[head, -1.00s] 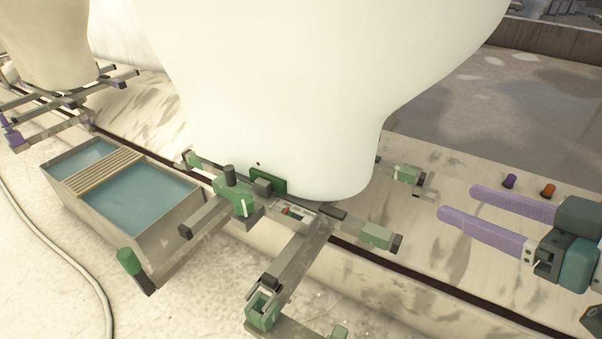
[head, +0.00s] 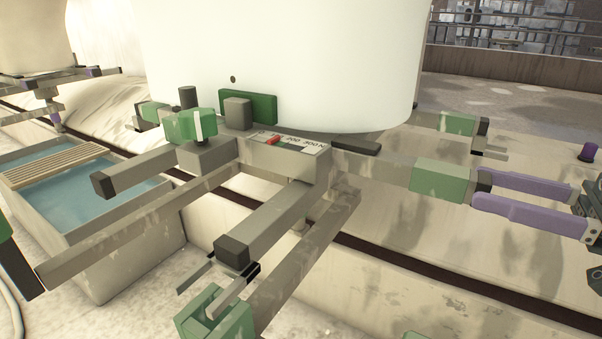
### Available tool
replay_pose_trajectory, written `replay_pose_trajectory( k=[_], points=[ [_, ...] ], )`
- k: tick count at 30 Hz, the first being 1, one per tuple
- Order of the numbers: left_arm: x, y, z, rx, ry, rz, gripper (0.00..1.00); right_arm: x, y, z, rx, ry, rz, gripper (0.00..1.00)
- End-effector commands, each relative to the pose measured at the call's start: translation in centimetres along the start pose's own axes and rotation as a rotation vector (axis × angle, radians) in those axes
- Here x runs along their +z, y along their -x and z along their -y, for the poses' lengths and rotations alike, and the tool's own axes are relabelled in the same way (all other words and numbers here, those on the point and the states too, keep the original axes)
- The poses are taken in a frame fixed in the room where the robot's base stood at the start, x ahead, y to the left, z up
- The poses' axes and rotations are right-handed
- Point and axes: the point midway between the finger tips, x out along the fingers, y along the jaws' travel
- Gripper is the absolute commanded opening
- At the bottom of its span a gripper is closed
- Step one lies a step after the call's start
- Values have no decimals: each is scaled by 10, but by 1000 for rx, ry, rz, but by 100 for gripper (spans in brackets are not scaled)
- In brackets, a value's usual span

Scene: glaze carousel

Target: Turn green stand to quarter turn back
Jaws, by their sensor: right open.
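The green stand (head: 290,153) is a grey frame of crossing bars with green fittings, under a large white rounded vessel (head: 290,60). A small printed scale with a red marker sits on its hub. One bar reaches right, with a green sleeve (head: 440,180) and a dark end cap. My right gripper (head: 482,190) has purple fingers and is open. Its fingertips are at that dark cap, one finger above it and one below in the picture; I cannot tell whether they touch it. My left gripper is not in view.
A trough of blue water (head: 85,190) with a slatted rack stands at left. Another stand with purple parts (head: 45,85) is behind it. A purple peg (head: 588,151) is at the right edge.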

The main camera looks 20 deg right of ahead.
Motion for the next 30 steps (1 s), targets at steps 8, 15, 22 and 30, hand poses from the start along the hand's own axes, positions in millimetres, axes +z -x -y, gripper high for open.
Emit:
replay_pose_trajectory(
  k=[8, 15, 22, 30],
  points=[
    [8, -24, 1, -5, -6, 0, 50, 4, -41, 1, -6, 3, -6, 68],
    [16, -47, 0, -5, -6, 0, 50, 3, -83, 0, -3, 5, -4, 68],
    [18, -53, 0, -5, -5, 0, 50, 0, -97, 0, -1, 2, 0, 68],
    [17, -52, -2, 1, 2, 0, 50, -1, -98, 0, 0, 1, 1, 64]
  ],
)
